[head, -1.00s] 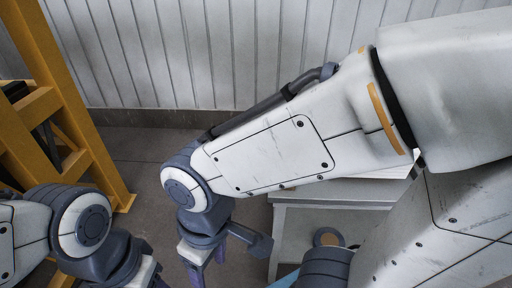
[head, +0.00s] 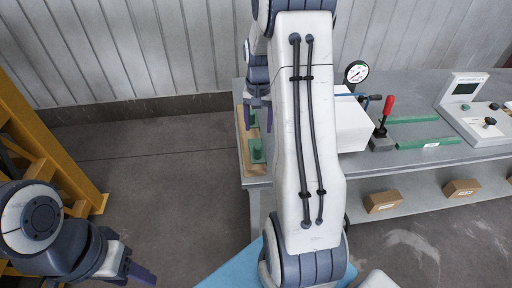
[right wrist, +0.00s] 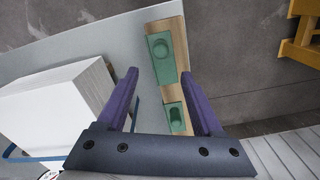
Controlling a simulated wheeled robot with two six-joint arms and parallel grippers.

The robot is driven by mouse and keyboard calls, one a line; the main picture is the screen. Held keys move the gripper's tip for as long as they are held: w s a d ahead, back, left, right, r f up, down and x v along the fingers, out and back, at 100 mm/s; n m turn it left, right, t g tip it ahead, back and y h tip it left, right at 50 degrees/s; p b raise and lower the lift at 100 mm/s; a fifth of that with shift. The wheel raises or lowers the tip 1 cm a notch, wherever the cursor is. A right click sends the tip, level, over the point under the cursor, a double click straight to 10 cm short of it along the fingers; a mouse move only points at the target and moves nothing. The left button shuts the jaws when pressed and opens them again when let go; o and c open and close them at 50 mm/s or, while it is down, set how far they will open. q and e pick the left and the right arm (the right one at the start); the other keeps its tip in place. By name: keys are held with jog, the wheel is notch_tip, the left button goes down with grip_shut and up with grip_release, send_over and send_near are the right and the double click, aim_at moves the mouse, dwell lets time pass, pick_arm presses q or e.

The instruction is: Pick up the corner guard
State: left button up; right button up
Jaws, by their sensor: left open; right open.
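Two green pieces with rounded raised knobs, which look like corner guards, sit on a wooden strip (right wrist: 152,28) at the bench's left end. The nearer-to-centre one (right wrist: 158,60) and the lower one (right wrist: 176,117) show in the right wrist view. They also show in the head view (head: 257,152), partly hidden by my arm. My right gripper (right wrist: 162,76) is open and empty above the strip, its fingers on either side of the green pieces in the picture; I cannot tell the height gap. My left gripper (head: 143,270) is low at the left, away from the bench.
A white stack (head: 352,125) with a blue strap stands right of the strip. A red-handled clamp (head: 386,108), green bars (head: 432,143), a gauge (head: 356,72) and a control box (head: 470,105) are further right. Cardboard boxes (head: 383,202) lie below. A yellow frame (head: 50,150) stands left.

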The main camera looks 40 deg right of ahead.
aim_at(258, 146)
notch_tip(258, 146, down, 5)
jog(key=shift+s+r+p, duration=0.15)
jog(key=shift+p, duration=0.15)
jog(key=f, duration=0.1)
jog(key=f+p, duration=0.1)
jog(key=f, duration=0.2)
jog(key=shift+s+a+f+p, duration=0.15)
jog(key=shift+a+f+p, duration=0.2)
jog(key=shift+f+p, duration=0.05)
jog(key=shift+f, duration=0.35)
grip_shut()
